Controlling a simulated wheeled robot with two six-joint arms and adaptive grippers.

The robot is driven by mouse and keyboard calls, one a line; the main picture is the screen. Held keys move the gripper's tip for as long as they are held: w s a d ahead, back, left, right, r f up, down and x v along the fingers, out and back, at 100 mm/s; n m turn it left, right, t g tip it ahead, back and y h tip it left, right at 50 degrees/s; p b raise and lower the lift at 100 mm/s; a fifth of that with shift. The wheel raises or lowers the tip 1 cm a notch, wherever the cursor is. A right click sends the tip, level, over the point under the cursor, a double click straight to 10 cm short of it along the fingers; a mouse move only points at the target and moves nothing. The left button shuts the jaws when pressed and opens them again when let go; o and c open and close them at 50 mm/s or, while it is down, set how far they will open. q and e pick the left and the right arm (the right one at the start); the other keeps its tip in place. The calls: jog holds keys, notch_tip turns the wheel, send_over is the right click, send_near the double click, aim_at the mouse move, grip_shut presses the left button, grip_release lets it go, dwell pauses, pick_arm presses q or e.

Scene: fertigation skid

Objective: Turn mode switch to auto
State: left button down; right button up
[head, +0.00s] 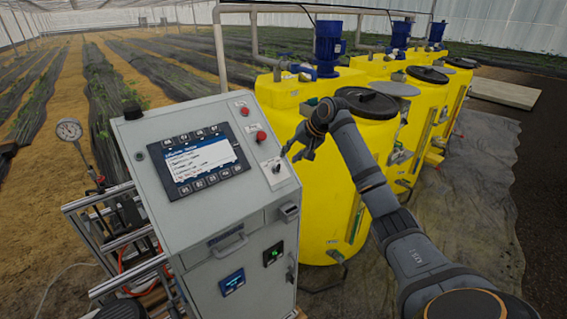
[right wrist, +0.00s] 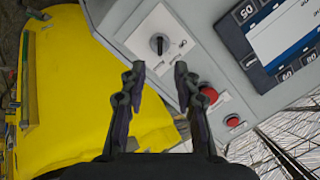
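The mode switch (head: 276,168) is a small black knob on a white label plate, on the right side of the grey control cabinet's sloped panel (head: 240,190). In the right wrist view the knob (right wrist: 159,44) stands just beyond my fingertips, roughly centred between them, with its pointer line upright in the picture. The plate's lettering is too small to read. My right gripper (head: 290,155) is open and empty, close to the switch and apart from it. It also shows in the right wrist view (right wrist: 159,72). My left gripper is not in view.
A lit screen (head: 200,158) with button rows sits left of the switch. Red buttons (head: 261,136) (head: 245,111) are above it; in the right wrist view one red button (right wrist: 209,95) is near the right finger. Yellow tanks (head: 325,180) stand close on the right.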

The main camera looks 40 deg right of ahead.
jog(key=v, duration=0.4)
jog(key=shift+s+r, duration=0.1)
jog(key=shift+r, duration=0.05)
